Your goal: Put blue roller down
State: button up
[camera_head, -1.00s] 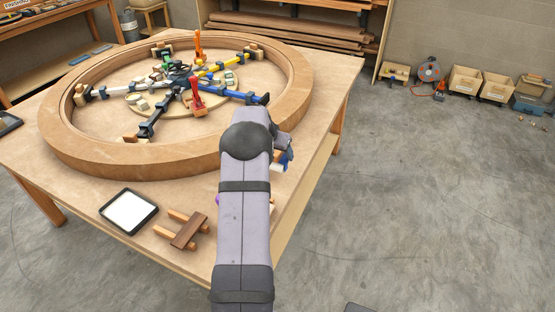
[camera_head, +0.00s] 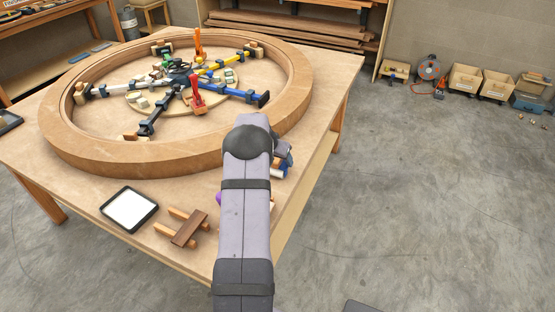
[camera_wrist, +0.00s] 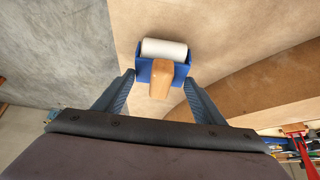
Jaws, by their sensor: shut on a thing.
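The blue roller (camera_wrist: 162,68) has a blue frame, a white cylinder and a wooden handle pointing toward the wrist camera. My gripper (camera_wrist: 158,80) is shut on it, with one finger on each side of the blue frame. The roller is over the table's bare wooden top near its edge. I cannot tell whether it touches the top. In the head view, my arm hides most of the roller (camera_head: 279,172) and of my gripper (camera_head: 284,156); a little blue and white shows right of the arm.
A large bent wooden ring (camera_head: 110,157) with several clamps inside fills most of the table (camera_head: 75,197). A white-faced tray (camera_head: 129,209) and a small wooden stand (camera_head: 186,229) lie at the front. A purple item (camera_head: 219,199) is partly behind my arm. The floor lies beyond the right edge.

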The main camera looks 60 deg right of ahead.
jog(key=shift+a+f, duration=0.15)
jog(key=shift+f, duration=0.25)
jog(key=shift+s+a+f+b, duration=0.1)
jog(key=shift+f+b, duration=0.1)
jog(key=shift+b, duration=0.15)
jog(key=shift+c, duration=0.4)
jog(key=o, duration=1.2)
jog(key=shift+f, duration=0.15)
jog(key=shift+d+r+p, duration=0.2)
jog(key=shift+r+p, duration=0.7)
jog(key=shift+r, duration=0.05)
jog(key=b+v, duration=0.3)
jog(key=v, duration=0.9)
